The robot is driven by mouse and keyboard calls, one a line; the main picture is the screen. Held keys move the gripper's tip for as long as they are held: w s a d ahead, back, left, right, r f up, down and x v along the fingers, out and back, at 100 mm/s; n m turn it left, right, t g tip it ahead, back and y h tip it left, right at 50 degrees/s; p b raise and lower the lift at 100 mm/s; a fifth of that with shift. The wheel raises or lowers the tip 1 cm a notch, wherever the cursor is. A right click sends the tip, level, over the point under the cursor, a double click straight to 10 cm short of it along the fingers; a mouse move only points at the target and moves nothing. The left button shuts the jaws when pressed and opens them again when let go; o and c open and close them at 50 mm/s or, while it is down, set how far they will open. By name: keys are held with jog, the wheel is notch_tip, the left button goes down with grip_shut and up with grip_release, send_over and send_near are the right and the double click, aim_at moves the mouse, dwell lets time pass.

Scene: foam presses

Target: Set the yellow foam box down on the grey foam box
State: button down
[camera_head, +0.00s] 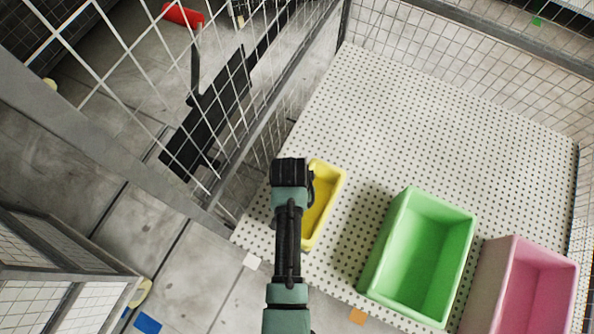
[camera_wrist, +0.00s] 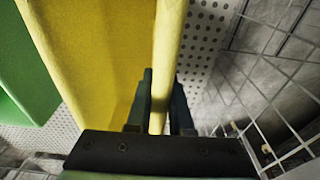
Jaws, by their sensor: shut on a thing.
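The yellow foam box (camera_head: 322,204) is an open-topped tray shape near the left edge of the perforated table, partly hidden by my arm. In the wrist view its yellow wall (camera_wrist: 171,40) runs between the two dark fingers of my gripper (camera_wrist: 163,82). My gripper is shut on that wall, one finger on each side. In the head view the fingers are mostly hidden behind my wrist. I cannot tell whether the box touches the table. No grey foam box shows in either view.
A green foam box (camera_head: 425,255) stands right of the yellow one, and a pink foam box (camera_head: 530,290) beyond it. The white perforated table (camera_head: 440,120) is bare behind them. Wire mesh fencing (camera_head: 300,70) borders its left side; more mesh (camera_head: 480,40) stands behind.

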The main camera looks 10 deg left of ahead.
jog(key=shift+f, duration=0.1)
jog(key=c, duration=0.7)
grip_release()
jog(key=shift+c, duration=0.2)
jog(key=r, duration=0.4)
jog(key=s+r, duration=0.1)
jog(key=r, duration=0.8)
jog(key=shift+s+a, duration=0.25)
